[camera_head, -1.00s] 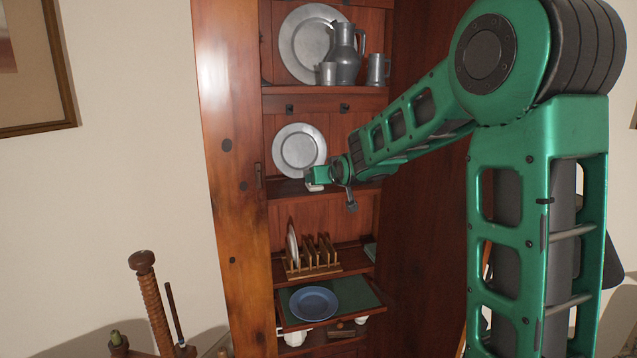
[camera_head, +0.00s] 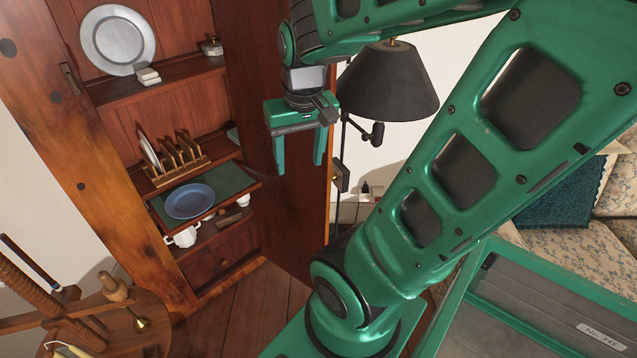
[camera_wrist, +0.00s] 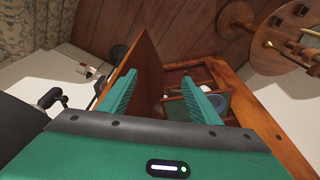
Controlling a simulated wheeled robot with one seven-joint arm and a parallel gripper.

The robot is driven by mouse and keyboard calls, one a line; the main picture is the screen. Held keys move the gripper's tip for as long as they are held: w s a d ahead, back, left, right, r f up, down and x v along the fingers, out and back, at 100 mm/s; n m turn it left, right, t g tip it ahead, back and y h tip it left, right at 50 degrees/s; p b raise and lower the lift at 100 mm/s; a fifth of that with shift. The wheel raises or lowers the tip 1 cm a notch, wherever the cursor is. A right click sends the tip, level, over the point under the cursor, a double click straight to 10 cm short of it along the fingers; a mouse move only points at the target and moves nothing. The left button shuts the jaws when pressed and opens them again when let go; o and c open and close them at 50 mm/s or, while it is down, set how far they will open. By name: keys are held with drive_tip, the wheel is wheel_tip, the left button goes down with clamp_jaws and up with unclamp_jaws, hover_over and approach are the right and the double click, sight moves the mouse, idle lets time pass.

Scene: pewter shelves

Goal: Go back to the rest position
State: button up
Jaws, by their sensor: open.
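My gripper (camera_head: 300,168) hangs in the head view with its two green fingers pointing down, open and with nothing between them. It is in front of the open cabinet door (camera_head: 285,205), to the right of the shelves. In the wrist view my gripper (camera_wrist: 165,100) also shows both fingers apart and empty, with the cabinet and its door beyond them.
A wooden cabinet holds a pewter plate (camera_head: 118,40), a wooden rack (camera_head: 177,160) and a blue plate (camera_head: 190,201) on a green mat. A black lamp (camera_head: 389,82) stands just right of my gripper. A round wooden table (camera_head: 140,335) is at lower left.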

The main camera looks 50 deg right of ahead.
drive_tip(key=s+a+f+g+y, duration=0.1)
drive_tip(key=s+a+g, duration=0.1)
drive_tip(key=s, duration=0.6)
drive_tip(key=shift+s+a+f+m, duration=0.15)
drive_tip(key=shift+s+a+m, duration=0.15)
drive_tip(key=shift+m, duration=0.1)
